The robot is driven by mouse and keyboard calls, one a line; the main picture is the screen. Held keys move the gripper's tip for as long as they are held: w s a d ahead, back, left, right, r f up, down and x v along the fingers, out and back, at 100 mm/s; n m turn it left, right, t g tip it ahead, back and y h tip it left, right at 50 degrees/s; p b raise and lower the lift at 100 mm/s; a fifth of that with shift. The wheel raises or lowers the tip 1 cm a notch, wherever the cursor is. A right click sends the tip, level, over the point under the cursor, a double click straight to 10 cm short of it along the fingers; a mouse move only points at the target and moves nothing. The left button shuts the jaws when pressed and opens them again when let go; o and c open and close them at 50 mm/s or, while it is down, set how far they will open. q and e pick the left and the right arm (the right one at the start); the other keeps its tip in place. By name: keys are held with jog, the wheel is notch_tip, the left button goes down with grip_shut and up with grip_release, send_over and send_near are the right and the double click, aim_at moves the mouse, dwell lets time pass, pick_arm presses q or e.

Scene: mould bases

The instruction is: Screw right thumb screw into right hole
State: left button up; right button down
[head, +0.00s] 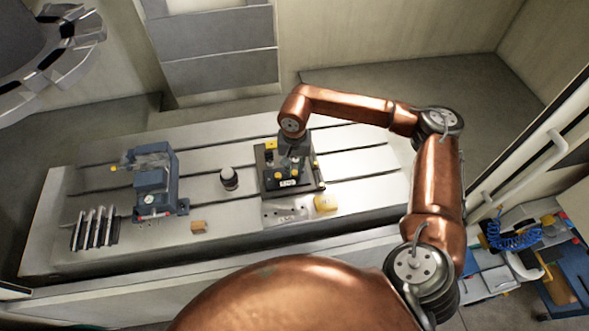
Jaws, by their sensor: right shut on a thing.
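A dark mould base (273,180) with a white number label sits on the slotted machine table, right of centre. My right gripper (294,164) points down over the top of this base, toward its right side. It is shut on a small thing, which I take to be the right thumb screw. The screw and the right hole are too small and too covered by the gripper to make out. Small yellow parts show on and around the base. My left gripper is not in view.
A blue-grey vise (153,185) stands at left on the table (213,207). A dark round cylinder (228,178) stands between vise and base. The table's right end is clear.

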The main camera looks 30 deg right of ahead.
jog(key=m, duration=0.4)
jog(key=shift+m, duration=0.3)
jog(key=c, duration=2.3)
grip_release()
jog(key=shift+m, duration=0.4)
jog(key=o, duration=0.6)
jog(key=shift+c, duration=0.2)
jog(key=shift+r+p, duration=1.05)
jog(key=shift+r, duration=1.45)
